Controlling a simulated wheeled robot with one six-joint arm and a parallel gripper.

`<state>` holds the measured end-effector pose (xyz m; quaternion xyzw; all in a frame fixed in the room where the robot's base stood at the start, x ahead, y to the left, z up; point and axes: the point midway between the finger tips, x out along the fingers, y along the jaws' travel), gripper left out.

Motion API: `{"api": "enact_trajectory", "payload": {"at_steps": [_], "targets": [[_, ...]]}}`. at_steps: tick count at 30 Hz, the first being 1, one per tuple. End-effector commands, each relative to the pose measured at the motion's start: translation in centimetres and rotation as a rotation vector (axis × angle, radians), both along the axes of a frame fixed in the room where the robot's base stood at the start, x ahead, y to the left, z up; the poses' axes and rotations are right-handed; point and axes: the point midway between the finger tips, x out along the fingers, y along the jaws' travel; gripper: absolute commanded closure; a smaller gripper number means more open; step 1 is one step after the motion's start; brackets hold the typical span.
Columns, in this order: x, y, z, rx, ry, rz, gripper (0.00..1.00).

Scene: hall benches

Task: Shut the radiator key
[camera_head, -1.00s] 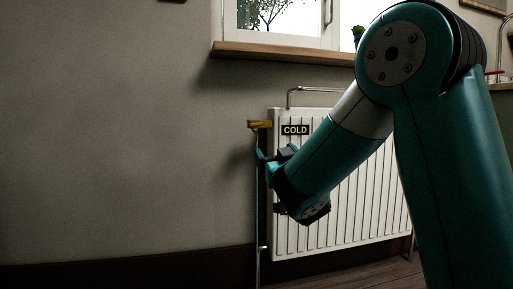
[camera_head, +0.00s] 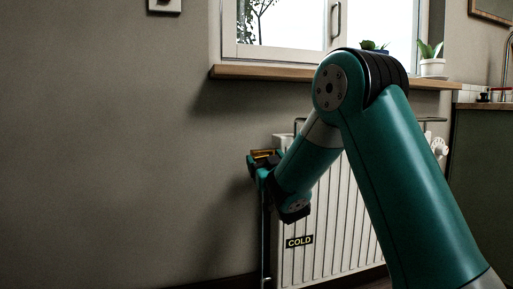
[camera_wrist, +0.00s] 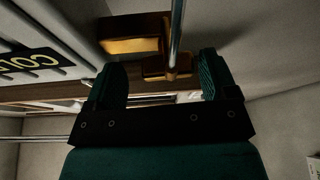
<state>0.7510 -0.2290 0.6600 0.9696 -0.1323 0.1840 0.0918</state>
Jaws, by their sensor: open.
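The radiator key (camera_head: 262,155) is a brass-yellow piece at the top of the upright pipe (camera_head: 265,240), by the left end of the white radiator (camera_head: 330,225). My gripper (camera_head: 257,165) is open at the key, its fingers close around it in the head view. In the wrist view a larger brass block (camera_wrist: 130,42) lies beyond the left finger. A smaller brass block (camera_wrist: 165,68) lies between the fingertips of my gripper (camera_wrist: 160,68), with a metal rod (camera_wrist: 176,30) beside it. I cannot tell whether the fingers touch it. My arm hides part of the radiator.
A black COLD sign (camera_head: 299,242) with yellow letters is low on the radiator; the sign also shows in the wrist view (camera_wrist: 28,62). A wooden windowsill (camera_head: 300,76) runs above, with a potted plant (camera_head: 432,62).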

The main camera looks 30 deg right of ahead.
Motion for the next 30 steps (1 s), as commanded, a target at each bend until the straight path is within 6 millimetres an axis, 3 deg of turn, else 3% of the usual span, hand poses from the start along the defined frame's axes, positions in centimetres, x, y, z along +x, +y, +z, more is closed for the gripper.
{"api": "enact_trajectory", "payload": {"at_steps": [12, 18, 30], "targets": [[0.8, 1.4, 0.0, 0.001, 0.003, 0.024, 0.24], [0.7, 1.4, 0.1, 0.001, 0.002, 0.023, 0.7], [0.7, 1.2, 0.4, -0.032, 0.013, 0.023, 0.7]]}}
